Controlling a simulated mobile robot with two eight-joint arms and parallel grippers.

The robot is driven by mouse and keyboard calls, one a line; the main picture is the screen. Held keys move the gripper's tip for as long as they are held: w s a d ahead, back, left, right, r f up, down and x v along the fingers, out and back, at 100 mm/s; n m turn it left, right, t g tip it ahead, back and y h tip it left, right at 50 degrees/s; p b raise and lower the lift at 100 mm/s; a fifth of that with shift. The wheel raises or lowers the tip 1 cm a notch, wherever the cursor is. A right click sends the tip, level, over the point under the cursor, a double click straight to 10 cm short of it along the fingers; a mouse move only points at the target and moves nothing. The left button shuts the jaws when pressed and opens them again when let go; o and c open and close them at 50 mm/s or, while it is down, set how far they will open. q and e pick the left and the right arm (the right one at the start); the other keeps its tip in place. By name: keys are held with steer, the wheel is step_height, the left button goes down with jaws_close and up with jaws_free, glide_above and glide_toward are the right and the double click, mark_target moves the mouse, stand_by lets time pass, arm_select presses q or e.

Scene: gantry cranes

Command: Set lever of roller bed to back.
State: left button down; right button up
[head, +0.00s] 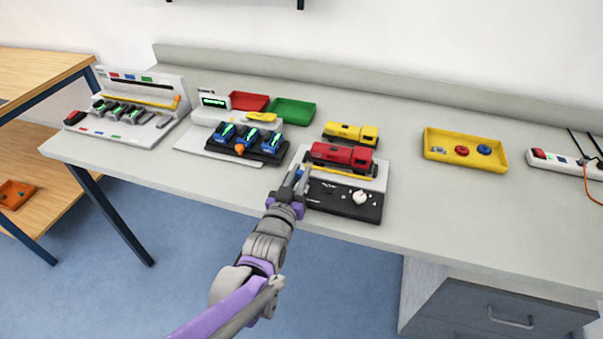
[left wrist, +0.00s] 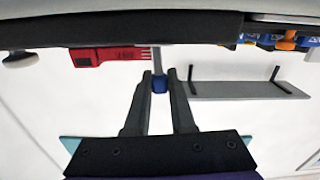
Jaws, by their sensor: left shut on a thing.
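The roller bed (head: 378,178) is a white and black unit at the table's front edge, with a red truck (head: 341,157) on top and a white knob on its dark front panel. My left gripper (head: 300,177) is at the unit's left front. In the left wrist view the gripper (left wrist: 160,80) is shut on the blue tip of a grey lever (left wrist: 159,86). In the head view the fingers largely hide the lever, so its exact setting cannot be told.
A yellow truck (head: 350,133) stands behind the roller bed. A dark rack of blue devices (head: 240,140) is close to the left. A yellow tray (head: 432,150) and a power strip (head: 556,162) are to the right. The table between is clear.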

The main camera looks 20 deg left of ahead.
arm_select(q)
steer(key=shift+a+f+n, duration=0.15)
steer(key=shift+a+n, duration=0.3)
steer(key=shift+n, duration=0.6)
steer(key=shift+a+f+n, duration=0.1)
steer(key=shift+a+n, duration=0.3)
steer(key=shift+n, duration=0.65)
steer(key=c, duration=0.8)
jaws_free()
steer(key=shift+o, duration=0.2)
steer(key=s, duration=1)
steer(key=shift+s+a+p, duration=0.2)
steer(key=shift+s+p, duration=0.2)
steer(key=s+m+g+p, duration=0.4)
steer(key=s+g+p, duration=0.7)
steer(key=s, duration=0.5)
steer(key=shift+m+g+y+p, duration=0.3)
steer(key=shift+m+g, duration=0.1)
steer(key=shift+g, duration=0.4)
